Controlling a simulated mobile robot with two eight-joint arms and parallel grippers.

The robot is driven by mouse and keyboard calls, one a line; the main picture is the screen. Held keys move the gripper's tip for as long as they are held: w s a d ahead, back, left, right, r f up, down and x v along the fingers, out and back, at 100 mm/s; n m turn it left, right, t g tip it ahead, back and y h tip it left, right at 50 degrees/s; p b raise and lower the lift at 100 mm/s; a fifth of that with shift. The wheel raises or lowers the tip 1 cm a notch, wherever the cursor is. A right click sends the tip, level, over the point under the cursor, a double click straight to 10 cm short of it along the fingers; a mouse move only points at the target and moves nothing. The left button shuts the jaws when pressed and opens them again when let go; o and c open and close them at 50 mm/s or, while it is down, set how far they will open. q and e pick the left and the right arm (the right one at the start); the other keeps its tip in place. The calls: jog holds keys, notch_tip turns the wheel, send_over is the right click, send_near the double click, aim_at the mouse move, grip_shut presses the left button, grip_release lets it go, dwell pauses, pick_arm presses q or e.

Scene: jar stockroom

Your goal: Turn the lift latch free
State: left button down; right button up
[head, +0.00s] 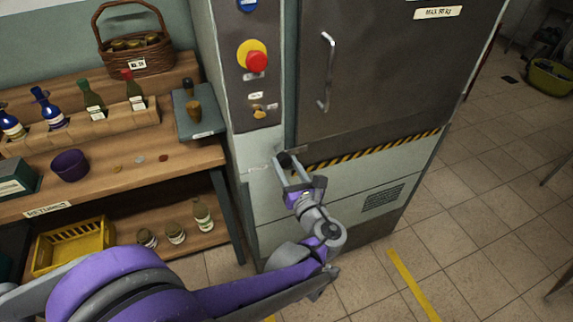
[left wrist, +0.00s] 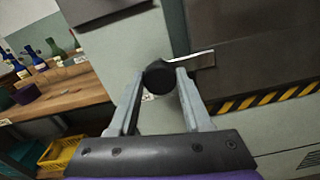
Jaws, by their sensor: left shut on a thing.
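The lift latch shows as a black round knob (head: 284,159) on a short metal arm at the lower left corner of the lift's dark door (head: 375,75). In the left wrist view the knob (left wrist: 160,78) sits between the two fingertips, and the pale metal latch arm (left wrist: 193,60) runs from it to the right, towards the door. My left gripper (head: 289,163) is shut on the knob. My right gripper is not in view.
A panel with a red stop button (head: 257,62) is left of the door, which has a long metal handle (head: 326,72). A wooden shelf (head: 190,158) with bottles and a basket (head: 134,44) stands at left.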

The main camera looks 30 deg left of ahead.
pick_arm(q)
jog(key=shift+n, duration=0.5)
jog(key=n, duration=0.8)
jog(key=shift+n+p, duration=0.3)
jog(key=shift+p, duration=0.05)
jog(key=n, duration=0.4)
jog(key=shift+n+p, duration=0.3)
jog(key=shift+n, duration=1.8)
jog(key=shift+f+n, duration=0.1)
jog(key=shift+n, duration=0.2)
jog(key=shift+c, duration=1.7)
grip_release()
